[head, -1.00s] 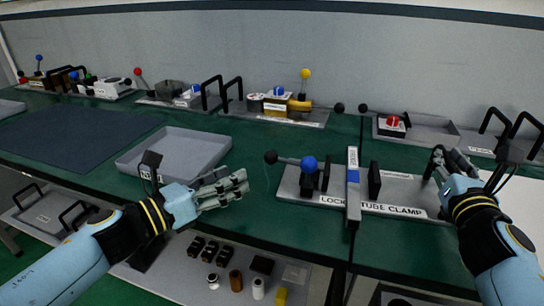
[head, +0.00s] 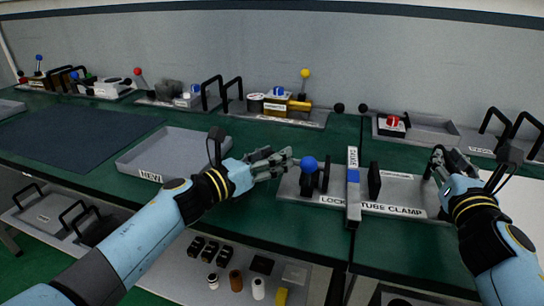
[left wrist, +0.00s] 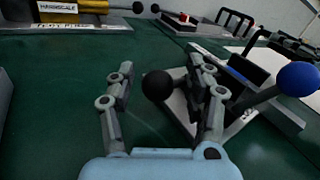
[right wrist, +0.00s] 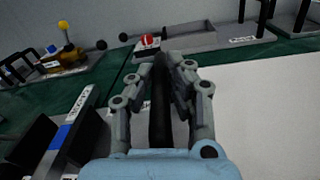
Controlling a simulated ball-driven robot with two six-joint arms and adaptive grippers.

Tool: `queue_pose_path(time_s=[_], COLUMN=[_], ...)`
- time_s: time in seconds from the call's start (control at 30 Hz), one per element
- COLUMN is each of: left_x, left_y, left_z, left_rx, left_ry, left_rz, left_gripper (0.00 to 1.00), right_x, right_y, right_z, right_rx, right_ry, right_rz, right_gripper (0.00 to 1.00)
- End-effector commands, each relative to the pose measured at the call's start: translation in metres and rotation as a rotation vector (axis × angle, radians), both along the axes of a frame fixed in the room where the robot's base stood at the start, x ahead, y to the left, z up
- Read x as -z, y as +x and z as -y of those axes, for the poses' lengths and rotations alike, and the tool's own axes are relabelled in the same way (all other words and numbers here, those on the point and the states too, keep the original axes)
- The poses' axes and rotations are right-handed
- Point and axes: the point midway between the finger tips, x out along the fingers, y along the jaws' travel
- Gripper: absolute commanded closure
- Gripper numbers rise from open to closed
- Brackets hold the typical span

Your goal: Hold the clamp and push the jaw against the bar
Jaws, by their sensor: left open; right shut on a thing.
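The tube clamp has a grey base plate (head: 392,207) lettered TUBE CLAMP, a blue ball knob (head: 309,164) and dark upright plates. My left gripper (head: 283,162) is open at the clamp's left end. In the left wrist view, the black ball (left wrist: 157,86) of the push rod lies between its open fingers; the head view hides it. My right gripper (head: 440,165) is shut on a black upright handle (right wrist: 160,105) at the clamp's right end.
An empty grey tray (head: 180,150) lies left of the clamp on the green table. A fixture with a yellow ball lever (head: 305,74) stands behind. A tray with a red knob (head: 394,121) is at back right. A lower shelf holds several small parts.

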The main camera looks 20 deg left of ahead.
Motion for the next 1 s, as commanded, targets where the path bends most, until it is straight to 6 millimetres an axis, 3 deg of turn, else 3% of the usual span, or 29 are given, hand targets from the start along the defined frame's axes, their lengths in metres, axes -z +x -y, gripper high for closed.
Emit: queue_pose_path(time_s=[0.07, 0.47, 1.0], left_x=[0.0006, 0.0006, 0.0007], left_y=[-0.0001, -0.0005, -0.0002], left_z=[-0.0002, -0.0001, -0.0019], left_rx=[0.0, 0.001, -0.003], left_ry=[0.0, -0.001, 0.002], left_rz=[0.0, 0.0, -0.001], left_gripper=[0.49, 1.0, 1.0], right_x=[0.0094, 0.0094, 0.0095], right_y=[-0.0029, -0.0028, -0.0026], right_z=[-0.0002, -0.0003, 0.0012], right_rx=[0.001, 0.001, 0.005], right_ry=[0.0, 0.0, -0.001], right_rz=[-0.017, -0.017, -0.017], right_gripper=[1.0, 1.0, 1.0])
